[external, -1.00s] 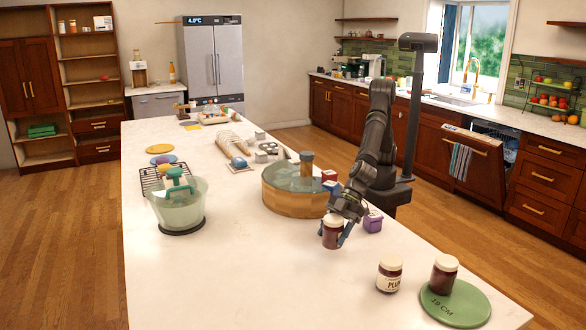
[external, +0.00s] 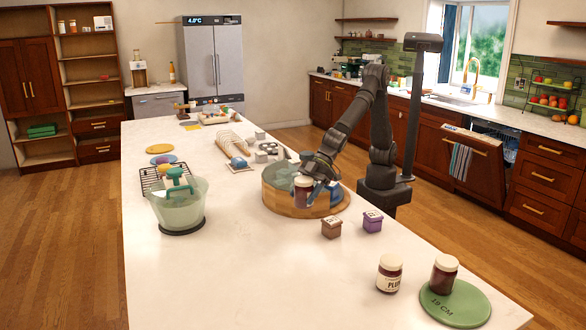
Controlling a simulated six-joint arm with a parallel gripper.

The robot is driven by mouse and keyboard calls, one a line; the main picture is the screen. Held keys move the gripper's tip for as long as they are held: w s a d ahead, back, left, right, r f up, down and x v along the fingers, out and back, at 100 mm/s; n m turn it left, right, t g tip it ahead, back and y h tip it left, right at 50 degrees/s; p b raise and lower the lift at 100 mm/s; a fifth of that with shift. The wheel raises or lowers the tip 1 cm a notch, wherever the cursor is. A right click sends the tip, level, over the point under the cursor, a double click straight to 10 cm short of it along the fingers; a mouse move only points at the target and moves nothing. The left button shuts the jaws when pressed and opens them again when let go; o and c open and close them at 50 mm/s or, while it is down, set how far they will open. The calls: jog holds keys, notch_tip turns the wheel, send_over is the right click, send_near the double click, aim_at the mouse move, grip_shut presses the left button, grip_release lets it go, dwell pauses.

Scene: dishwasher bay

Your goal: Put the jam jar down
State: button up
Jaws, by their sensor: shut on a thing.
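My gripper (external: 312,182), with blue fingers, is shut on a dark jam jar (external: 303,193) with a pale lid. It holds the jar upright in front of, or over, the round wooden tub (external: 278,203). I cannot tell from this view whether the jar is above the tub's inside or touches it. Another dark jar (external: 390,275), with a "PLUM" label, stands on the counter at the front right. A third jar (external: 444,275) stands on a green round board (external: 462,307) marked "19 CM".
A pale green bowl (external: 178,205) stands at left on a dark base, near a wire rack (external: 152,180). The counter's (external: 230,270) front middle is clear.

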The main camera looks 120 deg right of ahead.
jog(key=d+r+m+h, duration=0.2)
jog(key=d, duration=1.1)
jog(key=d+r+m+h, duration=0.1)
jog(key=d+r+m, duration=0.15)
jog(key=d, duration=1.15)
jog(key=w+a+r+n+g+y, duration=0.1)
jog(key=w+a+n+y, duration=0.2)
jog(key=a, duration=2)
jog(key=a+r+n+y, duration=0.15)
jog(key=a+n, duration=0.35)
jog(key=a, duration=1.8)
jog(key=n+g+y, duration=0.2)
jog(key=n+y, duration=0.1)
jog(key=n, duration=0.1)
send_over(479, 306)
notch_tip(479, 306, down, 12)
jog(key=shift+f, duration=2.4)
